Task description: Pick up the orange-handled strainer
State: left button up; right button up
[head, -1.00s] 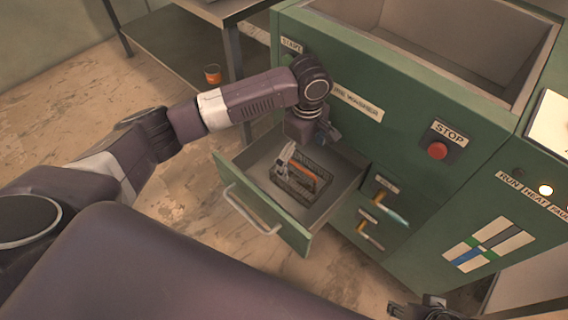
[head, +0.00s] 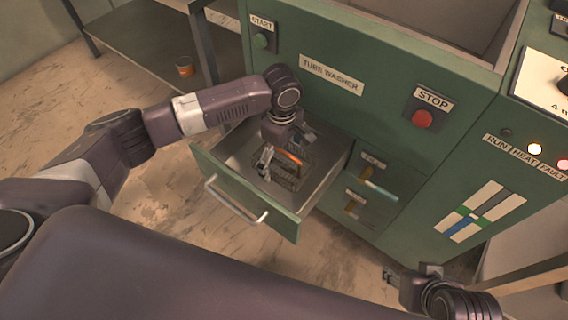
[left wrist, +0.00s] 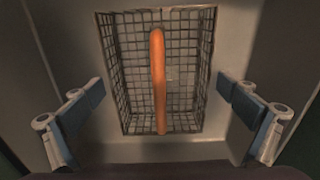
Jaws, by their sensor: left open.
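The strainer is a dark wire-mesh basket (head: 289,180) with an orange handle (head: 291,158). It sits inside the open drawer (head: 322,188) of the green tube washer. In the left wrist view the handle (left wrist: 158,75) runs lengthwise over the mesh basket (left wrist: 195,60). My left gripper (head: 287,147) is open above the strainer, with its fingers apart on either side of the handle and not touching it. It hides part of the basket in the head view. My right gripper (head: 391,275) is low at the lower right, away from the drawer; its jaws are unclear.
The drawer's walls and front, with a bar handle (head: 235,205), surround the strainer closely. Beside it are valve levers (head: 378,189) and a red STOP button (head: 422,119). A dark shelf table (head: 150,50) with an orange cup (head: 184,67) stands at the back left.

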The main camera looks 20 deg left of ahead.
pick_arm(q)
jog(key=shift+r, duration=0.1)
jog(key=shift+c, duration=0.6)
jog(key=c, duration=1.3)
